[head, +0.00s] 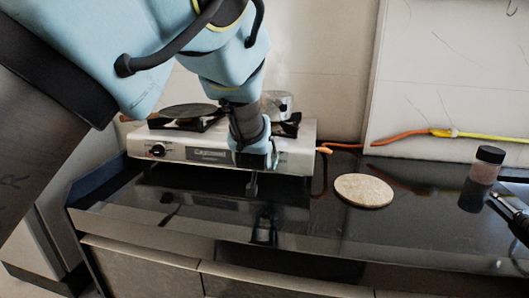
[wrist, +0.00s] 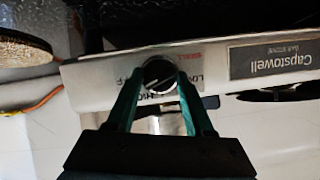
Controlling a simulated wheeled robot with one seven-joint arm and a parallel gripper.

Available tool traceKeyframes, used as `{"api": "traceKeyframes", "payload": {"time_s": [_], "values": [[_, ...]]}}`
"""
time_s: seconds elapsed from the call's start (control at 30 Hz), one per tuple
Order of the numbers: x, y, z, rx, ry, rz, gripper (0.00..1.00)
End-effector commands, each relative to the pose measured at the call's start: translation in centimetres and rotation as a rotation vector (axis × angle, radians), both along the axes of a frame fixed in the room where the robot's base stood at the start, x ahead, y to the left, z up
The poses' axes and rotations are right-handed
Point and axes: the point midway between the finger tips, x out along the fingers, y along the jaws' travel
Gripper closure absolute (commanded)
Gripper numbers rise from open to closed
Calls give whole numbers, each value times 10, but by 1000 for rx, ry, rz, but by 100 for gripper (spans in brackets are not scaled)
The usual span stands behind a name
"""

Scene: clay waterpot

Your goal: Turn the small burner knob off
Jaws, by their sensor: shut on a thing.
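The small burner knob (wrist: 160,74) is a round dark knob on the stove's pale front panel, with a red SMALL label beside it in the wrist view. My gripper (wrist: 159,84) has its two green fingers on either side of the knob and is shut on it. In the head view my gripper (head: 254,160) is at the right part of the front of the silver gas stove (head: 215,155) and hides this knob. The knob's exact turn angle is hard to read.
Another black knob (head: 157,150) is at the stove's left front. A dark round pan or plate (head: 183,111) sits on the left burner, and a metal pot (head: 277,103) is partly hidden behind my arm. A round cork mat (head: 364,191) and a jar (head: 486,165) stand to the right.

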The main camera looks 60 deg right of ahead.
Motion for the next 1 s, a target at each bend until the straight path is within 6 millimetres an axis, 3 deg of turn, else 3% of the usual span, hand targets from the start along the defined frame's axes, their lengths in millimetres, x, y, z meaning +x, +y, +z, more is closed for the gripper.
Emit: {"api": "traceKeyframes", "payload": {"time_s": [0.5,1.0], "values": [[-2,-1,0,100,-306,-68,100],[-1,-1,-1,117,-357,-79,100]]}}
